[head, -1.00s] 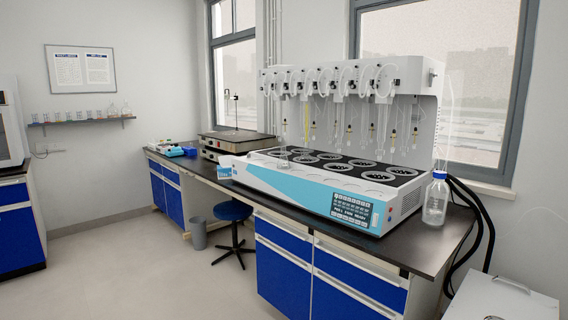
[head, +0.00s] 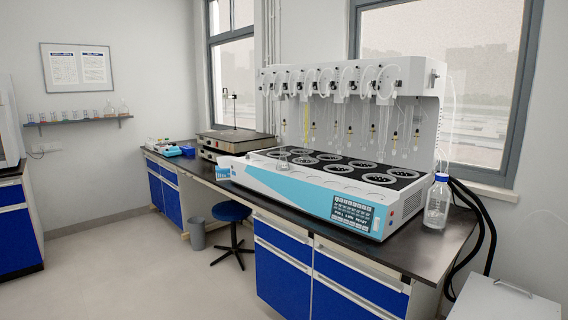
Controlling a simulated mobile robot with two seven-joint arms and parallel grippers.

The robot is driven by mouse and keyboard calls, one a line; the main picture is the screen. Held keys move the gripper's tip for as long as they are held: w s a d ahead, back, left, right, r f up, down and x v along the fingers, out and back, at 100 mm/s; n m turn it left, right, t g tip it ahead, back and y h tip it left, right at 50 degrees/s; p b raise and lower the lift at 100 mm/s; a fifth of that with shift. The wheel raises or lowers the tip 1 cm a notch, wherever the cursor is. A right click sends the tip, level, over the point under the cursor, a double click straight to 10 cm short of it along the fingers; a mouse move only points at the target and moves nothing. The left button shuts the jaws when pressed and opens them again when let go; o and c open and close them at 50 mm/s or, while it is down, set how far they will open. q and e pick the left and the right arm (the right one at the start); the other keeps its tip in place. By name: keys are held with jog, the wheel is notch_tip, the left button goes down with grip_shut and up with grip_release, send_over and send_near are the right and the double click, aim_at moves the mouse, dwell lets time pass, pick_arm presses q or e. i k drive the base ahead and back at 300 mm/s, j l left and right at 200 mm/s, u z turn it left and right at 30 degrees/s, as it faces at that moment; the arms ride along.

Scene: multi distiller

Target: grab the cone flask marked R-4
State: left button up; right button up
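A small clear glass vessel, possibly a cone flask (head: 283,160), stands on the near left part of the multi distiller (head: 290,184). No R-4 mark can be read on it. More small glassware (head: 123,108) stands on the wall shelf at the left, too small to read any labels. A clear bottle with a blue cap (head: 437,205) stands on the bench right of the distiller. Neither of my grippers shows in the head view.
The dark bench (head: 400,246) runs along the window wall over blue drawers. A hotplate-like box (head: 235,141) sits farther back on it. A blue stool (head: 231,212) and grey bin (head: 197,233) stand on the floor. A white box (head: 505,300) is at lower right. The left floor is clear.

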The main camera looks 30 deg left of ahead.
aim_at(282, 164)
jog(key=i+j+z, duration=0.1)
jog(key=i+j, duration=0.65)
jog(key=j, duration=0.25)
jog(key=i+j+z, duration=0.15)
jog(key=i+j, duration=0.2)
jog(key=j, duration=0.15)
